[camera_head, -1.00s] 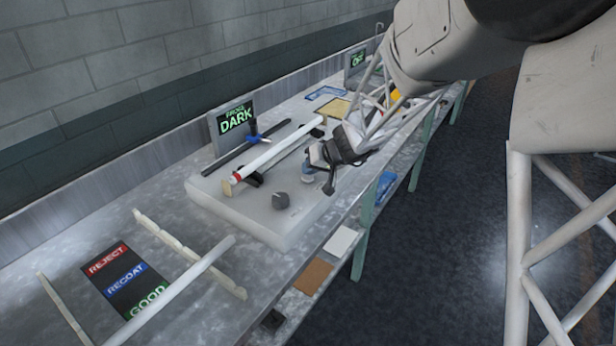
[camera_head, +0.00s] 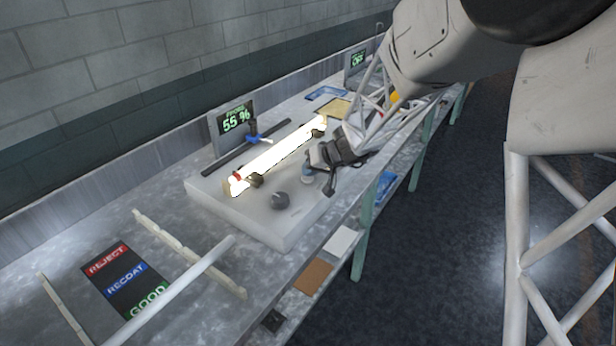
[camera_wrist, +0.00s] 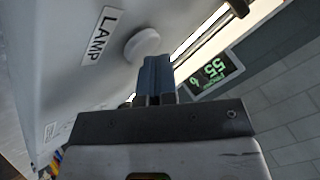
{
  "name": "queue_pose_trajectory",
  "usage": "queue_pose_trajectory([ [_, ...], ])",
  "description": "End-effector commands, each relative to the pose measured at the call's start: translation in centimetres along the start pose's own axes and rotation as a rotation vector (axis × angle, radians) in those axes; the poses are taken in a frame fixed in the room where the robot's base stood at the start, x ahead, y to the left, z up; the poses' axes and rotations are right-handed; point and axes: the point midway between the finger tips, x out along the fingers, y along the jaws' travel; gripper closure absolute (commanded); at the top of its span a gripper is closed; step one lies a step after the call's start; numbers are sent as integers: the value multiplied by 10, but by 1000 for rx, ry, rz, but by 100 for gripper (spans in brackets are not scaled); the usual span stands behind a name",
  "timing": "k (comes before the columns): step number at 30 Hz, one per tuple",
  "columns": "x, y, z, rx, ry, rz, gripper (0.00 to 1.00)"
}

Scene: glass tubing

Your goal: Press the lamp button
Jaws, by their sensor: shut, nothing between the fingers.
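The lamp button is a round white knob (camera_wrist: 142,44) beside a "LAMP" label (camera_wrist: 99,36) in the wrist view; in the head view my gripper hides it or it is too small to make out. My gripper (camera_wrist: 155,60) is shut and empty, its blue fingertips right at the button's edge. I cannot tell whether they touch it. In the head view my gripper (camera_head: 308,177) is low over the right side of the pale fixture block (camera_head: 240,218). The tube (camera_head: 275,157) on the block glows bright, and the display (camera_head: 236,119) reads 55 %.
A blue-handled piece (camera_head: 253,134) sits on a dark rail behind the tube. A rack with another tube (camera_head: 175,290) and a REJECT/RECOAT/GOOD panel (camera_head: 125,278) lie at the front left.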

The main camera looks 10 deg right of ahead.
Motion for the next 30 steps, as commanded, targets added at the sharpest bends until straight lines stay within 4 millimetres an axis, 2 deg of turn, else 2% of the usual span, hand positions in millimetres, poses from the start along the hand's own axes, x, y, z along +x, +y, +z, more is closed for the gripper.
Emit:
queue_pose_trajectory([
  [30, -11, -8, -8, 0, 0, 0, 100],
])
